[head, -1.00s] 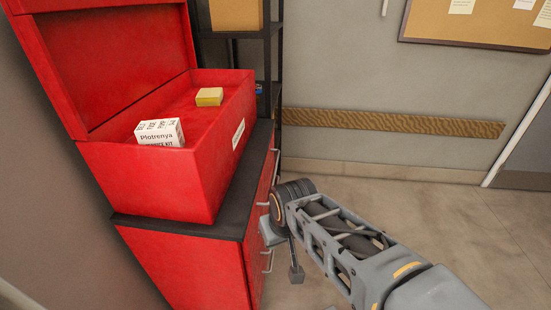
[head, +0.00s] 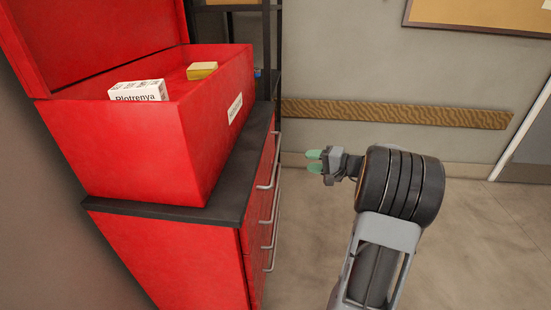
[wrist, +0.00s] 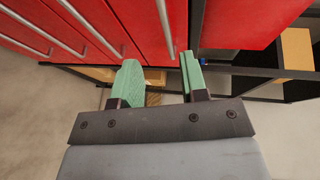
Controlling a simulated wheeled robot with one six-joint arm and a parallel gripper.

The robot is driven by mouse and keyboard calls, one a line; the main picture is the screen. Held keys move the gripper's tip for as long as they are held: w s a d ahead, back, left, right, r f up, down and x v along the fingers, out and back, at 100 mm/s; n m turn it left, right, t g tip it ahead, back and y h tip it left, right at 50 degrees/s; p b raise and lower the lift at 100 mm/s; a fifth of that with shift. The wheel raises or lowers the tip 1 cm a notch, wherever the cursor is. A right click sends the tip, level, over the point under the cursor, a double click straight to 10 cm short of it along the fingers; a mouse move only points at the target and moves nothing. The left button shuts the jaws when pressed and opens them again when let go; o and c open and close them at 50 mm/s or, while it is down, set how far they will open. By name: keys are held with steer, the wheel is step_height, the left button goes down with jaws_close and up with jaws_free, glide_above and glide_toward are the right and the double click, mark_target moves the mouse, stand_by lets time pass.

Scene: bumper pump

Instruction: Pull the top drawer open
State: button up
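The red cabinet (head: 170,255) stands at the left with its drawer fronts facing right. The top drawer's silver bar handle (head: 268,172) is just under the dark countertop, and the drawer looks shut. In the wrist view this handle (wrist: 165,28) runs down from the top edge, ending beyond the gap between the fingers. My gripper (head: 315,161) has green fingers and is open and empty. It is to the right of the drawer fronts, pointing toward them, apart from the handle.
Lower drawers with similar handles (head: 270,238) are below. An open red chest (head: 140,150) holding a white box (head: 138,91) and a yellow box (head: 202,70) sits on the countertop (head: 225,195). A dark shelf rack (head: 276,60) stands behind. Floor to the right is clear.

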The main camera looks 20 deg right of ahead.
mark_target(276, 153)
steer(key=x, duration=1.3)
steer(key=shift+w+a+r, duration=0.15)
steer(key=shift+w, duration=0.15)
steer(key=shift+c, duration=0.5)
jaws_close()
